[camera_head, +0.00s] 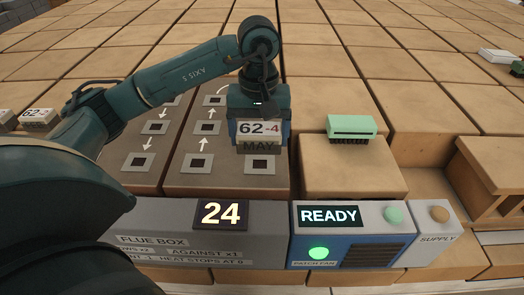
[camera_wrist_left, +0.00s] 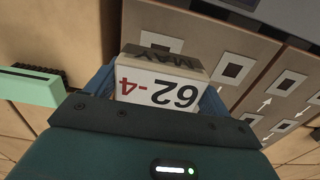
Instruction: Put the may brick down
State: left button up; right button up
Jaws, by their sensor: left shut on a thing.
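The may brick (camera_head: 258,130) is a pale block with "62-4" on one face and "MAY" on a greyer face. My left gripper (camera_head: 260,121) is shut on it, fingers on either side. In the wrist view the brick (camera_wrist_left: 160,88) sits between the blue fingers, its lettering upside down. In the head view it appears over the right column of the brown slab (camera_head: 230,180), just above a grey plate with a dark square hole (camera_head: 261,164). Whether it touches the slab I cannot tell. My right gripper is not seen.
A mint-green brush (camera_head: 352,126) lies on the bare block to the right. In front stand the flue box (camera_head: 190,240), showing 24, and a READY panel (camera_head: 345,245). A wooden open box (camera_head: 490,180) is at right. A similar labelled brick (camera_head: 38,118) is at far left.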

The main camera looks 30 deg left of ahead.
aim_at(260, 165)
pick_arm(q)
jog(key=shift+w+f, duration=0.1)
jog(key=shift+f, duration=2.45)
jog(key=shift+f, duration=0.25)
jog(key=o, duration=1.2)
jog(key=shift+r, duration=0.1)
notch_tip(260, 165, up, 12)
jog(key=shift+r+p, duration=0.2)
jog(key=shift+p, duration=0.1)
